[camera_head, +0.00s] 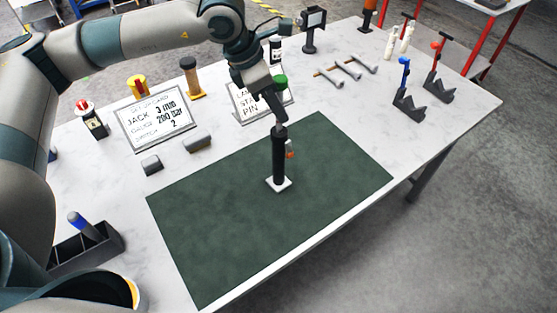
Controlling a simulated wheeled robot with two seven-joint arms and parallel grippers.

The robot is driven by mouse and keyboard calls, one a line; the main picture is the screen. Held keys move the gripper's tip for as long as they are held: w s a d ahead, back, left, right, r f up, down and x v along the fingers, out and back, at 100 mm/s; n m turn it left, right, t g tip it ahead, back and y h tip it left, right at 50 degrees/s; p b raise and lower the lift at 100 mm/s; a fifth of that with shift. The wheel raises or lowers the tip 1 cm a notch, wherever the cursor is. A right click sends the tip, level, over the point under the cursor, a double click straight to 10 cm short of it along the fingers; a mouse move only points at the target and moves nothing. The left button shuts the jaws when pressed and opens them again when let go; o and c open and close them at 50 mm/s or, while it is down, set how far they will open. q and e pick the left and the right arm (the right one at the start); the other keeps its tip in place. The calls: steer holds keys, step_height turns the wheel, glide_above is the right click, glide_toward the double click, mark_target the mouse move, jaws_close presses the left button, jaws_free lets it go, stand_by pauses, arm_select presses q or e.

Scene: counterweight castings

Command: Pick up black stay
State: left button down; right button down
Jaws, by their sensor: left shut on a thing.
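The black stay (279,168) is a dark upright cylinder with a white square foot (279,184). It stands upright on or just above the dark green mat (215,230); I cannot tell whether the foot touches it. A small orange-red part (290,150) shows on its right side. My left gripper (279,131) comes down from above and is shut on the top of the black stay. The fingertips are small and partly blend with the dark top. My right gripper is not in view.
Behind the mat are a setup card (157,122), a second sign (248,108) partly hidden by my arm, and two grey blocks (198,142). Grey rods (345,68) and black stands with blue (406,100) and red (437,82) handles are at the right. A dark tray (70,252) is at the left.

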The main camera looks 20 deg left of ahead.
mark_target(279, 93)
arm_select(q)
steer(key=shift+w+r, duration=0.1)
steer(key=shift+r, duration=0.15)
stand_by(0.3)
steer(key=shift+d+r+b, duration=0.1)
steer(key=shift+r+b, duration=1.25)
steer(key=shift+r, duration=0.45)
steer(key=s+d+r+b, duration=0.5)
steer(key=d+r, duration=0.2)
steer(key=d, duration=0.3)
steer(key=shift+d, duration=0.3)
